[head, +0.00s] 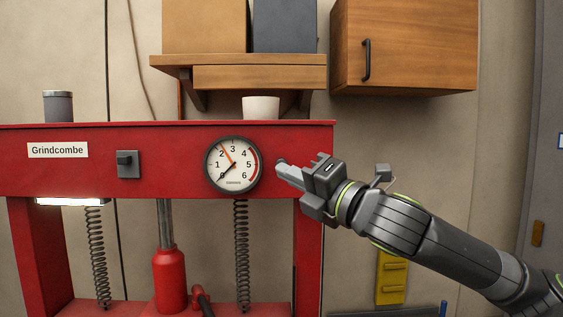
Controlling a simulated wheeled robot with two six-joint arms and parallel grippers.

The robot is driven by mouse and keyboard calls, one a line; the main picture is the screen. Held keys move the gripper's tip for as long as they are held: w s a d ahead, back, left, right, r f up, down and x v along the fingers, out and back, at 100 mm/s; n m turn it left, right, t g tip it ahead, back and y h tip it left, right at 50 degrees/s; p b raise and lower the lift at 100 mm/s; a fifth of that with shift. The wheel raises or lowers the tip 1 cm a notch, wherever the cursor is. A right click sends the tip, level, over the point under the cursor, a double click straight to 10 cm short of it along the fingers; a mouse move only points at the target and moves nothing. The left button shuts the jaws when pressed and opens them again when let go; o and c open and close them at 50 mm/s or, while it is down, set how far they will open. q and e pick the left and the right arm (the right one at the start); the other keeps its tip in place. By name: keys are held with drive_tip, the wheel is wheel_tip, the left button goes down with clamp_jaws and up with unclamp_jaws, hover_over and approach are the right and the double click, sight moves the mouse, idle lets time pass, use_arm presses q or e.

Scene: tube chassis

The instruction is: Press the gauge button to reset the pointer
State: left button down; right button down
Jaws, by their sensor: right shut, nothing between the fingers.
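The round gauge (233,164) with a white face and dark rim sits on the front of the red press beam. Its orange pointer (228,153) points up and left, between 2 and 3. A black pointer (226,174) points down and left, near 0. A small dark round knob, perhaps the button (281,161), shows just right of the gauge, partly hidden by my fingertips. My right gripper (283,170) is shut and empty, its tips pointing left at this spot. I cannot tell whether they touch it. My left gripper is not in view.
The red beam (70,177) carries a dark switch (129,164) to the left of the gauge. A white pot (261,107) and a grey can (58,106) stand on top. A wooden shelf (260,77) and cabinet (405,45) hang above.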

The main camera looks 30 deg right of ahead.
drive_tip(key=w+d+p, duration=0.3)
drive_tip(key=w, duration=0.2)
drive_tip(key=shift+p, duration=0.3)
drive_tip(key=shift+d, duration=0.1)
drive_tip(key=shift+w, duration=0.1)
idle(1.7)
drive_tip(key=shift+w+d+p, duration=0.2)
drive_tip(key=shift+w+p, duration=0.1)
drive_tip(key=shift+p, duration=0.3)
